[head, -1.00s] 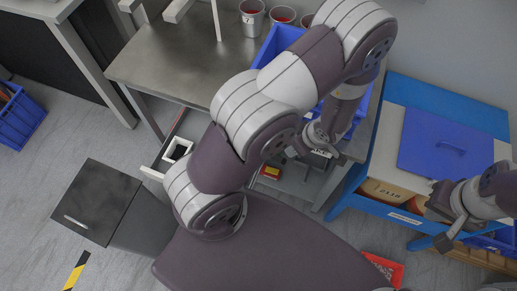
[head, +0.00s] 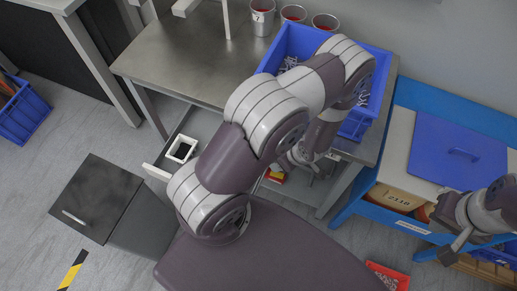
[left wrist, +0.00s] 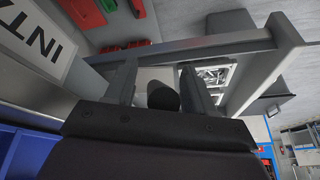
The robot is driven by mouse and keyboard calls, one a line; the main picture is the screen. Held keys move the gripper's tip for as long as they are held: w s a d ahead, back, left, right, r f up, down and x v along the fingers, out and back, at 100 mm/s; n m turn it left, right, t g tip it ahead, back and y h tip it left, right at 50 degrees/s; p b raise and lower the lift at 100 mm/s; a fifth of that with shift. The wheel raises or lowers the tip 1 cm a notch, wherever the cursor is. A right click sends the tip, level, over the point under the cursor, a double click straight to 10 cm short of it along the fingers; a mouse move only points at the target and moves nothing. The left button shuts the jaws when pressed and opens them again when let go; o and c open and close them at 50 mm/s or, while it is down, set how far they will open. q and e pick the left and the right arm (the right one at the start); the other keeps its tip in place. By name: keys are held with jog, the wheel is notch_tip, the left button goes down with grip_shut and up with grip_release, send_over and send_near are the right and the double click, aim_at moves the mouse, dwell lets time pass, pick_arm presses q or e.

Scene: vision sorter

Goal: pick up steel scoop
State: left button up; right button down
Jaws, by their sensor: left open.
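I cannot make out the steel scoop for sure. In the left wrist view, a dark rounded cylinder (left wrist: 163,96), perhaps its handle, shows between the fingers of my left gripper (left wrist: 157,74). The gripper is open, with one finger on each side of it; I cannot tell whether they touch it. In the head view my left arm hides most of this gripper, which is over the open drawer (head: 160,172) under the steel bench. My right gripper (head: 450,246) is at the right by the blue table; its jaw gap is unclear.
The drawer holds a white box (head: 181,149) and a red and yellow item (head: 277,175). On the steel bench (head: 185,55) stand a blue bin (head: 288,40) and several metal buckets (head: 262,22). A blue lid (head: 457,152) lies at right. A red tray (head: 390,275) is below.

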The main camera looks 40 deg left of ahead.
pick_arm(q)
jog(key=shift+s+r, duration=0.1)
grip_shut()
jog(key=shift+d, duration=0.1)
